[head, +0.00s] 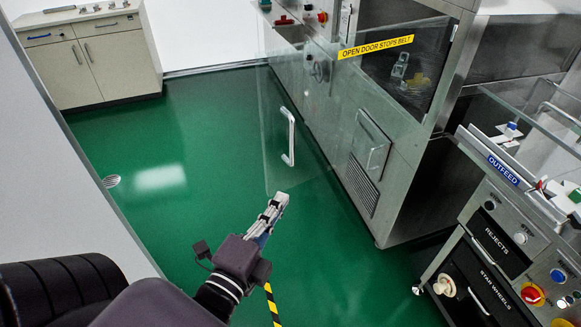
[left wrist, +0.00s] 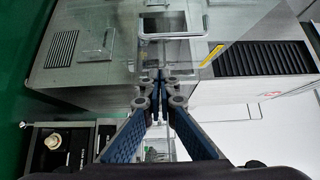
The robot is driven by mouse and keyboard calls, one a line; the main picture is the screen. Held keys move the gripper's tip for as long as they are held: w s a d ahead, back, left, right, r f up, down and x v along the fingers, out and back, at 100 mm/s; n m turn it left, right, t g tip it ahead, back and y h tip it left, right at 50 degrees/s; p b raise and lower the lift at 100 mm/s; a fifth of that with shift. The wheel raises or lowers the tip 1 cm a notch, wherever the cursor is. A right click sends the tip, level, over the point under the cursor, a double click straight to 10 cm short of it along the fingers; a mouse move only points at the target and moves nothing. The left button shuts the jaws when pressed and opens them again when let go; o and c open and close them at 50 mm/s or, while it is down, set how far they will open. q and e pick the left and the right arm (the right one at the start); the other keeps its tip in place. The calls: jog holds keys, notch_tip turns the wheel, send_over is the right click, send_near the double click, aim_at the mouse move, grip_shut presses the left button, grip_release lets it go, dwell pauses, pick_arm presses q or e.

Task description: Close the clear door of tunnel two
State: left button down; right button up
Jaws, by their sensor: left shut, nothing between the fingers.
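The clear door (head: 268,110) stands open in the head view, swung out from the steel machine over the green floor. Its silver upright handle (head: 289,137) is on the outer part of the panel. A yellow strip reading "OPEN DOOR STOPS BELT" (head: 375,47) runs along the top, and it also shows in the left wrist view (left wrist: 211,55). My left gripper (head: 279,199) is shut and empty, below the handle in the picture and apart from it. In the left wrist view its fingertips (left wrist: 160,77) meet, with a pale bar beyond them. My right gripper is out of view.
The steel machine (head: 345,120) has a vent and a dark window. An outfeed unit (head: 503,170) with drawers and knobs stands at the right. A cabinet (head: 92,60) stands at the back left, beyond a white wall. Green floor (head: 200,130) is clear between.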

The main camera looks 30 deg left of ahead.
aim_at(290, 165)
pick_arm(q)
jog(key=shift+w+a+p, duration=0.7)
jog(key=shift+w+p, duration=0.05)
jog(key=shift+w, duration=1.05)
jog(key=shift+w+a+p, duration=0.65)
jog(key=shift+w+p, duration=0.15)
jog(key=shift+w, duration=1)
jog(key=shift+w+a+p, duration=0.7)
jog(key=shift+w+p, duration=0.05)
jog(key=shift+w, duration=1.05)
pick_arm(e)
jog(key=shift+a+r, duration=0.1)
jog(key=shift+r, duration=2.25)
